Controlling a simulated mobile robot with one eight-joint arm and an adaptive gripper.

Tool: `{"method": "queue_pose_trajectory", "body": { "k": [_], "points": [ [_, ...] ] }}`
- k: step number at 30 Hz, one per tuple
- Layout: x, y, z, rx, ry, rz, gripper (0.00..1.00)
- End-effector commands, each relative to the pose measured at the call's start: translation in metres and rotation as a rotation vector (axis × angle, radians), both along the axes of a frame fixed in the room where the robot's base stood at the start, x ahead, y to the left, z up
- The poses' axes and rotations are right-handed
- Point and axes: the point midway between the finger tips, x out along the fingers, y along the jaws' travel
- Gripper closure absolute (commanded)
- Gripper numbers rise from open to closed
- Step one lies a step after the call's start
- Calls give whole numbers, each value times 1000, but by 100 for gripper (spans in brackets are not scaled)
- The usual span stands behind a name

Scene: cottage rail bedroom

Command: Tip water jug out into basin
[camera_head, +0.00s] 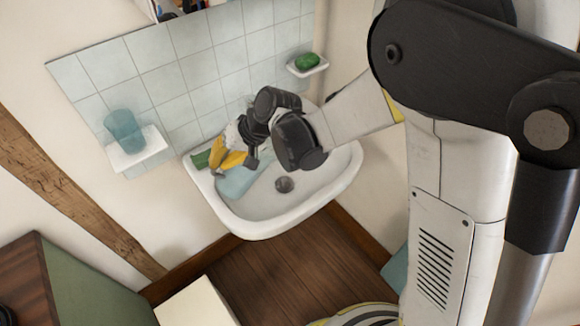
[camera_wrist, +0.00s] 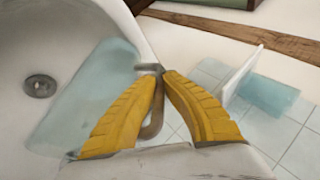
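The water jug (camera_head: 238,183) is translucent pale blue and is over the left part of the white basin (camera_head: 298,215). It also shows in the wrist view (camera_wrist: 92,92), lying across the basin (camera_wrist: 62,28) and looking tilted, its mouth end hard to make out. My gripper (camera_head: 217,166) comes from the right, its yellow fingers at the jug's back left. In the wrist view the fingers (camera_wrist: 162,76) close on the jug's brownish handle (camera_wrist: 152,128). The drain (camera_head: 284,184) is right of the jug and uncovered. I cannot make out any water.
A blue tumbler (camera_head: 124,131) stands on a small white wall shelf (camera_head: 139,152) at left. Green soap (camera_head: 307,61) sits on a dish (camera_head: 308,70) at back right. A green item (camera_head: 201,160) is at the basin's left rim. A green cabinet (camera_head: 90,285) stands at lower left.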

Motion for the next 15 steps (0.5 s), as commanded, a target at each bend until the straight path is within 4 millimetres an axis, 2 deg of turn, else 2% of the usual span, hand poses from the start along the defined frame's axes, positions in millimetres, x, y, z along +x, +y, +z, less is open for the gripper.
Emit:
{"method": "queue_pose_trajectory", "body": {
  "k": [15],
  "points": [
    [6, -13, 12, 202, 77, -1, 100]
  ]
}}
